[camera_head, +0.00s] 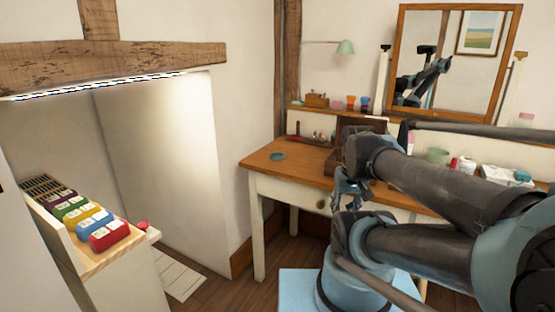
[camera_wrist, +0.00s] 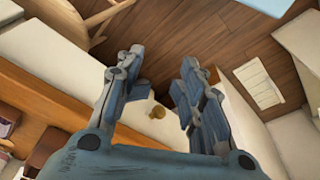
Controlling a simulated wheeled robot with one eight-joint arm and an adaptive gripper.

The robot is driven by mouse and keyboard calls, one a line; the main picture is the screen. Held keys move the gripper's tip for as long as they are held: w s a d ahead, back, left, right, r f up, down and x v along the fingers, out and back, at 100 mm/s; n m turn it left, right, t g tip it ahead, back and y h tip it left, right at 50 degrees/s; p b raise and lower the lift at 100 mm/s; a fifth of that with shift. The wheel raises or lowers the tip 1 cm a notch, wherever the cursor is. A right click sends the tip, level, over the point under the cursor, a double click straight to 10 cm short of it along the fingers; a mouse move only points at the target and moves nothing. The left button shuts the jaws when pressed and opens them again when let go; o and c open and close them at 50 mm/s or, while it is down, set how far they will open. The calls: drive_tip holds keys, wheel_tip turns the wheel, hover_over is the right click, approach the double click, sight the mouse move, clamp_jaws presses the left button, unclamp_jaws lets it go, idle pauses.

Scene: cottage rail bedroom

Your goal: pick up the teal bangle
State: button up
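The teal bangle (camera_head: 277,156) lies flat on the wooden top of the dressing table (camera_head: 262,164), near its left end. My gripper (camera_head: 347,200) is in front of the table, to the right of the bangle and apart from it. In the wrist view my gripper (camera_wrist: 160,64) has its two fingers spread with nothing between them. A brass drawer knob (camera_wrist: 157,112) shows beyond the fingers. I cannot make out the bangle in the wrist view.
A dark wooden box (camera_head: 360,130) stands on the table right of the bangle. Small items (camera_head: 318,137) lie behind it. A mirror (camera_head: 455,60) stands above. Coloured packs (camera_head: 110,235) sit on a cabinet at left. My arm hides much of the table's right part.

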drive_tip(key=w+a+r+n, duration=0.3)
drive_tip(key=w+r+n, duration=0.1)
drive_tip(key=w+r, duration=0.5)
wheel_tip(320, 180, up, 10)
drive_tip(key=n+g, duration=0.2)
drive_tip(key=n, duration=1.2)
hover_over(277, 160)
drive_tip(key=shift+m, duration=0.3)
wheel_tip(277, 160, down, 12)
drive_tip(key=shift+w+d, duration=0.1)
drive_tip(key=shift+w+f, duration=0.15)
drive_tip(key=shift+f, duration=1.2)
drive_tip(key=shift+w+f, duration=0.15)
drive_tip(key=shift+f, duration=1.15)
clamp_jaws()
